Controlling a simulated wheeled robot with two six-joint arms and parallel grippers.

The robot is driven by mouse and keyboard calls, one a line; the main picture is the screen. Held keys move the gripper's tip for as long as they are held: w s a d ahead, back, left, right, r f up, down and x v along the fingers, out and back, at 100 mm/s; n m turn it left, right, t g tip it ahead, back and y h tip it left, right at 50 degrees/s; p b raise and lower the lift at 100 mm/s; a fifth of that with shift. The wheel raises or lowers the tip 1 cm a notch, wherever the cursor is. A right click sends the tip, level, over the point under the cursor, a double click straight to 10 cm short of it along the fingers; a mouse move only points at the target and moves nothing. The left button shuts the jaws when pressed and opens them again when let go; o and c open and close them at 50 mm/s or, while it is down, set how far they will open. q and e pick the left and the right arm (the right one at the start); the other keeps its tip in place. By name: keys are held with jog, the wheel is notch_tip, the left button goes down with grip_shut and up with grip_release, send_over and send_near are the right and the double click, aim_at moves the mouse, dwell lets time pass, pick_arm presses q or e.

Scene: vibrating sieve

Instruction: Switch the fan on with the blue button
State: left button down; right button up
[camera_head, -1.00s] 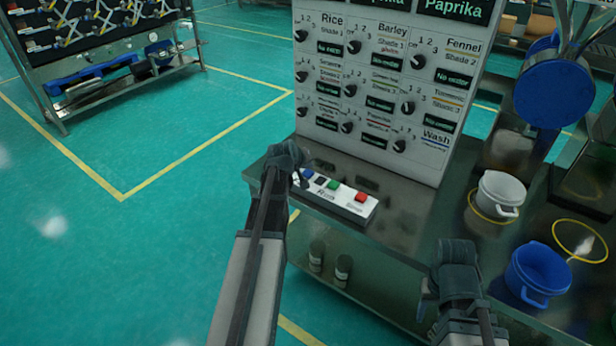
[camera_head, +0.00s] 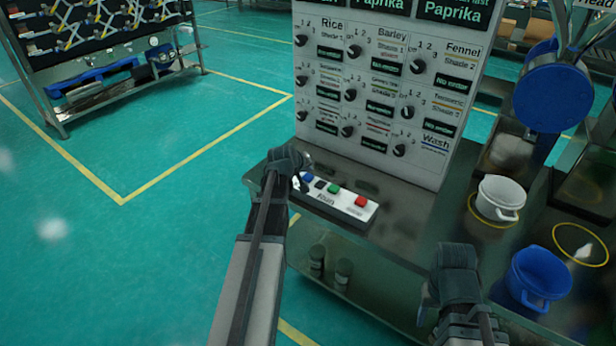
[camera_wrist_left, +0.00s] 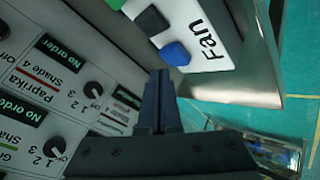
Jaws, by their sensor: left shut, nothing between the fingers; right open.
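The white button box (camera_head: 344,206) lies on the steel table and carries a blue button (camera_head: 308,177), a black, a green and a red one. My left gripper (camera_head: 301,183) is at the box's left end, shut and empty, close beside the blue button. In the left wrist view the shut fingertips (camera_wrist_left: 158,74) point toward the blue button (camera_wrist_left: 174,54), next to the "Fan" label. They look just short of it there; contact cannot be told. My right gripper (camera_head: 428,302) is low at the table's front edge, open and empty, with its fingers partly hidden.
A dial panel (camera_head: 380,90) with several knobs stands behind the box. A white pot (camera_head: 499,198) and a blue pot (camera_head: 538,278) stand to the right. Two small jars (camera_head: 343,272) are on the shelf below.

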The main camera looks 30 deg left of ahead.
aim_at(307, 179)
pick_arm(q)
jog(key=shift+f, duration=0.1)
dwell(0.8)
jog(key=shift+f+b, duration=0.3)
jog(key=shift+b, duration=0.15)
jog(key=shift+f+b, duration=0.5)
dwell(0.6)
jog(key=shift+r, duration=0.1)
jog(key=shift+r+p, duration=0.85)
jog(key=shift+p, duration=0.1)
notch_tip(307, 179, up, 5)
jog(key=p, duration=0.5)
jog(key=shift+r, duration=0.1)
